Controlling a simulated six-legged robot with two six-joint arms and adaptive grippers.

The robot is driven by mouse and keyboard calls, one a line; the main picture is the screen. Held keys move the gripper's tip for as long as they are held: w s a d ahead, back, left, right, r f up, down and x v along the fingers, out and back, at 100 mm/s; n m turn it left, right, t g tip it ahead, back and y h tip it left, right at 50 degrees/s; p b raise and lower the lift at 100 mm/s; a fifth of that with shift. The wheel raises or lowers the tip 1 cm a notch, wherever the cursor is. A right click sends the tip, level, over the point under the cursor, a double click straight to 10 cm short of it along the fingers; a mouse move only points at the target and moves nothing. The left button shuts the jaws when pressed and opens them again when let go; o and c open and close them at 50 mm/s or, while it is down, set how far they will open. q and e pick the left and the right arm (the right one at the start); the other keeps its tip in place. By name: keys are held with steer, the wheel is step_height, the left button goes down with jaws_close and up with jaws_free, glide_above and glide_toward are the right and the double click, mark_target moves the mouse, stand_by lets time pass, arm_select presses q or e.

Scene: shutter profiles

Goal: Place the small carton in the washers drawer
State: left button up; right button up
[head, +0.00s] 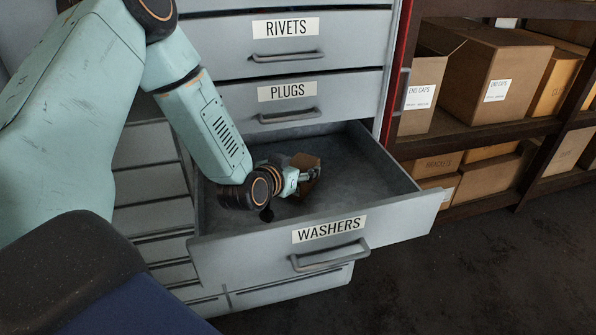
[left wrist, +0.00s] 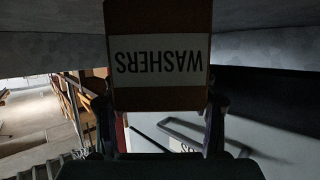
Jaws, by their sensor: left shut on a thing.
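The small brown carton (head: 306,160) is partly hidden behind my left gripper (head: 308,177) in the head view. The gripper is shut on it, inside the open washers drawer (head: 405,207). In the left wrist view the carton (left wrist: 158,18) sits between the two dark fingers, its white label reading WASHERS upside down. Whether the carton touches the drawer floor, I cannot tell. The drawer is grey, pulled out, with a WASHERS label and a handle on its front. My right gripper is not in view.
Shut drawers labelled RIVETS (head: 345,45) and PLUGS (head: 345,92) are above the open drawer. The drawer's right part is bare. A dark shelf (head: 480,135) with several cardboard boxes stands to the right. Dark floor (head: 480,270) lies clear in front.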

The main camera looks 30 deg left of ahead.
arm_select(q)
steer(key=shift+w+a+f+b, duration=0.4)
steer(key=shift+w+a+f, duration=0.1)
steer(key=shift+a+f, duration=0.1)
steer(key=shift+s+r, duration=0.1)
steer(key=shift+s, duration=0.1)
steer(key=shift+w+f, duration=0.2)
steer(key=shift+f, duration=0.05)
steer(key=o, duration=1.4)
steer(key=shift+s+r, duration=0.1)
steer(key=shift+s, duration=0.1)
steer(key=shift+o, duration=0.5)
steer(key=shift+w, duration=0.1)
